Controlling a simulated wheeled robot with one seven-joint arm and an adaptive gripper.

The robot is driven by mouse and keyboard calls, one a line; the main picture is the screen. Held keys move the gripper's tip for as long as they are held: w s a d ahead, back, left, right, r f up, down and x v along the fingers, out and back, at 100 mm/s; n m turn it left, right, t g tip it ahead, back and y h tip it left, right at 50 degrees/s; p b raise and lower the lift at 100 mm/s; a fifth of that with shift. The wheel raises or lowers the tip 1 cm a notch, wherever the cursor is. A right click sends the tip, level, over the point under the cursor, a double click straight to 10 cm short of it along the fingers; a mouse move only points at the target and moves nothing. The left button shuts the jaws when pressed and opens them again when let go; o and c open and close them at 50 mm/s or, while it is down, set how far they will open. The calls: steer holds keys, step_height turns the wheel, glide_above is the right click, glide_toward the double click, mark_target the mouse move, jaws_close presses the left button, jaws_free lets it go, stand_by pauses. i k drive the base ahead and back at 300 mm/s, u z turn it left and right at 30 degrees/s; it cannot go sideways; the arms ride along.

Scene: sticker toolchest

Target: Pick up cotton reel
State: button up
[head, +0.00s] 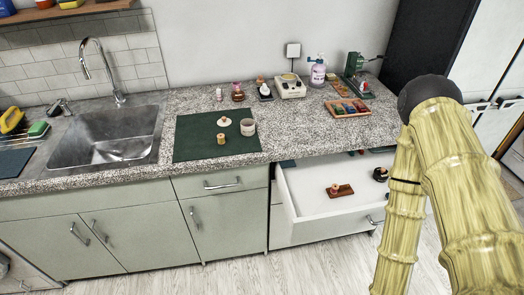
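A small tan and yellowish spool-like piece (221,138), which looks like the cotton reel, stands on the dark green mat (190,148) on the countertop. It is too small to be sure of its details. A cream rounded piece (224,121) is behind it on the mat, and a pale cup (248,127) stands to its right. My arm, with a yellow bamboo-like surface, is at the right of the head view. My gripper is outside the picture, so its fingers and anything in them are hidden.
A white drawer (318,207) stands open below the counter, with a brown block (340,190) and a dark item (380,174) inside. A sink (105,140) is left of the mat. Bottles, a scale (290,87) and a wooden tray (347,108) stand at the back right.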

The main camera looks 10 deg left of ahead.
mark_target(221, 140)
steer(key=k, duration=0.5)
steer(key=u, duration=1.55)
steer(key=i, duration=1.2)
steer(key=z, duration=0.6)
